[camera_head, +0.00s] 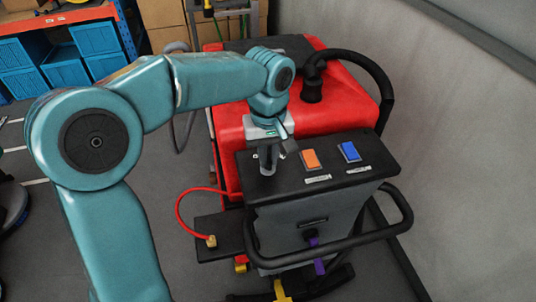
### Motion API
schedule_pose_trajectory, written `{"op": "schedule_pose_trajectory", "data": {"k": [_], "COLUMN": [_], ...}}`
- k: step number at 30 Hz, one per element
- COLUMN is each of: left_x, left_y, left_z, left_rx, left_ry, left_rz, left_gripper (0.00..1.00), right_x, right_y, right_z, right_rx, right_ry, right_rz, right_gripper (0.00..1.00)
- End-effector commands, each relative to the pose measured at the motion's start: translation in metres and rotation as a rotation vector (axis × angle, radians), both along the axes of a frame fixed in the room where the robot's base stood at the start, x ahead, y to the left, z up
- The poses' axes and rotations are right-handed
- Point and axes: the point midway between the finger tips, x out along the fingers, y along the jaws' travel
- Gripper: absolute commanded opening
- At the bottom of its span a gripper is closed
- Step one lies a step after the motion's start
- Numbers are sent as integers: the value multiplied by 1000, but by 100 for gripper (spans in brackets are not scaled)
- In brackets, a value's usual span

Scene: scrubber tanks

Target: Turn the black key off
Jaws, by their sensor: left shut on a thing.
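My left arm comes in from the left and reaches over the red scrubber machine (340,108). My left gripper (268,165) points down at the left end of the machine's dark control panel (335,184). It is shut on the black key, which sits at that end of the panel. The gripper covers most of the key, so its turn angle cannot be told. My right gripper is not in view.
An orange switch (310,159) and a blue switch (349,151) are on the panel to the right of the gripper. A black handlebar (345,245) curves around the front. A grey wall (465,130) stands on the right. Blue crates (65,67) are on an orange shelf at the back left.

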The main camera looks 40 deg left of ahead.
Motion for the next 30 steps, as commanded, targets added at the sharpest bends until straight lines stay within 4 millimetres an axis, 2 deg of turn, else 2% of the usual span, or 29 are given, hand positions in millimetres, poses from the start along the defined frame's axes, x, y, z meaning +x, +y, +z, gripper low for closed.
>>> {"op": "schedule_pose_trajectory", "data": {"k": [19, 20, 22, 30], "left_x": [1, 1, 1, 0], "left_y": [2, 2, 2, 1], "left_z": [0, 0, 0, 0], "left_rx": [4, 4, 4, 2], "left_ry": [-5, -5, -5, -2], "left_rz": [55, 55, 55, 53], "left_gripper": [0, 17, 39, 39], "right_x": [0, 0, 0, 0], "right_y": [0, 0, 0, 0], "right_z": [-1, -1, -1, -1], "right_rx": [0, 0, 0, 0], "right_ry": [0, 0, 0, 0], "right_rz": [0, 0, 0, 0], "right_gripper": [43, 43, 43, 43]}}
